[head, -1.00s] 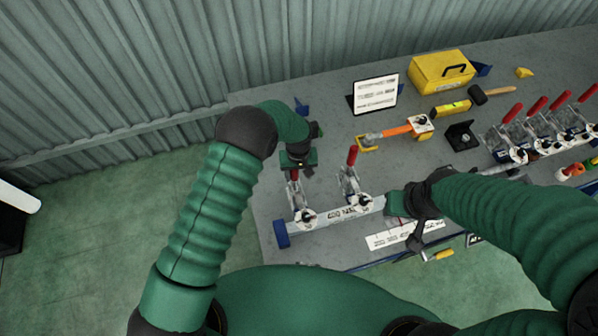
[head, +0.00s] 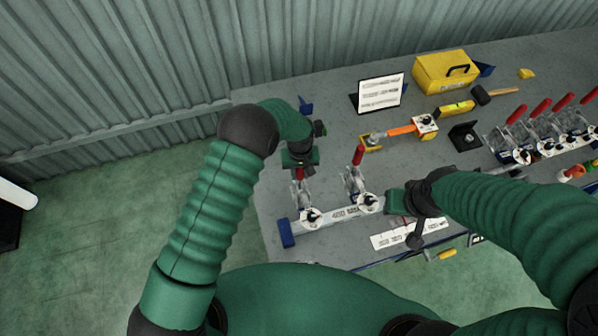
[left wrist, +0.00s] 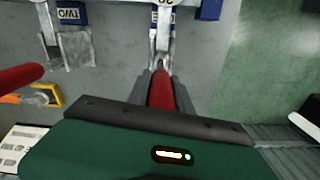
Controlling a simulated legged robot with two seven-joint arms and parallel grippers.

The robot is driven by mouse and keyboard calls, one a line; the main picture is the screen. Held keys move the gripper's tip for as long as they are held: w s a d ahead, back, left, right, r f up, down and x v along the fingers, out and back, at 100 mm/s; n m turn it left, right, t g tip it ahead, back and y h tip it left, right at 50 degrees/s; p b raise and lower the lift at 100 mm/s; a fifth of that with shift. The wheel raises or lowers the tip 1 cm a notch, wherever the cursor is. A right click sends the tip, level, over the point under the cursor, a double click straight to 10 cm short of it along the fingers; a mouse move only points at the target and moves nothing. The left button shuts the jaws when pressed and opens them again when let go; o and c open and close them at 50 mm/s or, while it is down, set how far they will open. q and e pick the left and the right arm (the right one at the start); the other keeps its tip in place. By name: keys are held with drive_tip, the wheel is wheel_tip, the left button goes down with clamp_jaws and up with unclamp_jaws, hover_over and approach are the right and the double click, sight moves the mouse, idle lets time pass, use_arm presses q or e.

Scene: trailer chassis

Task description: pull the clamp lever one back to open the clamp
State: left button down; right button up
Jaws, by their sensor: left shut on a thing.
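The leftmost clamp (head: 306,205) stands at the left end of a metal bar on the grey bench. My left gripper (head: 300,172) is above it, shut on its red lever (left wrist: 160,90), which sits between the two fingers in the left wrist view. A second clamp (head: 355,183) with a free red lever (head: 358,155) stands just to the right; its lever also shows at the left of the left wrist view. My right gripper (head: 402,205) is at the bar's right end; its fingers are hidden, so its state is unclear.
A row of several red-levered clamps (head: 545,135) stands at the right. An orange-handled tool (head: 403,130), a white sign (head: 380,93), a yellow toolbox (head: 444,73) and a mallet (head: 495,93) lie behind.

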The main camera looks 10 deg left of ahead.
use_arm(q)
drive_tip(key=shift+s+d, duration=0.15)
use_arm(e)
drive_tip(key=shift+d, duration=0.25)
drive_tip(key=shift+a, duration=0.1)
idle(0.3)
